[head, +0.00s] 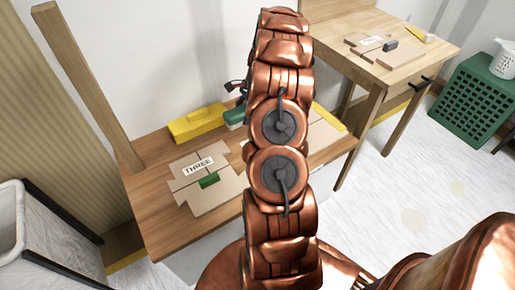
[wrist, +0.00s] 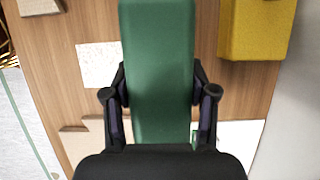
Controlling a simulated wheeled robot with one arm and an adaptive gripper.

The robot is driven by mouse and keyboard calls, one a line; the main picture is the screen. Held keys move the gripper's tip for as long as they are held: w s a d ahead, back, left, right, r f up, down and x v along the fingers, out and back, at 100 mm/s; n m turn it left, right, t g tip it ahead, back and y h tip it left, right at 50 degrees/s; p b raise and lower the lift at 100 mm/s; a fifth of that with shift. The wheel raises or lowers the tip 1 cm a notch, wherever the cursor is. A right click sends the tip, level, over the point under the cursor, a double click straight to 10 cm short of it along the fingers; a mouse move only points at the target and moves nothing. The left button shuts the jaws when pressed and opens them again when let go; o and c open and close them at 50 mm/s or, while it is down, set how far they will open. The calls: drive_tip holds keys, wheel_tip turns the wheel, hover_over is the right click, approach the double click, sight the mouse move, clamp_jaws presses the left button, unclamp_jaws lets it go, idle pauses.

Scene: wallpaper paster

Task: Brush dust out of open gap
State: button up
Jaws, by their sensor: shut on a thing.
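My gripper (wrist: 159,82) is shut on a long green thing (wrist: 158,40), its fingers on both sides. Its far end runs out of the wrist view, and I see no bristles. In the head view a green thing (head: 235,116) shows beside my arm, partly hidden by it. Pale tan boards with narrow seams, labelled THREE (head: 199,166), lie on the wooden table (head: 165,222). A small green block (head: 209,180) sits on them. I cannot tell dust in the seams.
A yellow block (head: 196,123) lies at the table's back, also in the wrist view (wrist: 255,28). A wooden post (head: 85,85) rises at the left corner. A second table (head: 345,22) and a green crate (head: 478,98) stand right. A bin (head: 45,235) stands left.

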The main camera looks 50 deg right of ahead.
drive_tip(key=shift+c, duration=0.6)
drive_tip(key=shift+f, duration=2.8)
drive_tip(key=shift+f, duration=1.35)
idle(0.4)
drive_tip(key=shift+s+a+r, duration=0.1)
idle(0.4)
drive_tip(key=shift+s+a+r, duration=0.1)
drive_tip(key=shift+s+a, duration=0.05)
drive_tip(key=shift+s, duration=0.35)
drive_tip(key=shift+s+a, duration=0.15)
drive_tip(key=shift+s, duration=0.3)
drive_tip(key=shift+s+a, duration=0.3)
drive_tip(key=shift+s, duration=0.65)
drive_tip(key=shift+s+a, duration=0.25)
drive_tip(key=shift+s, duration=0.65)
drive_tip(key=shift+s+a, duration=0.3)
drive_tip(key=shift+s, duration=0.65)
drive_tip(key=shift+s, duration=0.1)
drive_tip(key=shift+s+a, duration=0.2)
drive_tip(key=shift+s, duration=0.5)
drive_tip(key=shift+s+a, duration=0.2)
drive_tip(key=shift+s, duration=0.5)
drive_tip(key=shift+s+a, duration=0.2)
drive_tip(key=shift+s, duration=0.5)
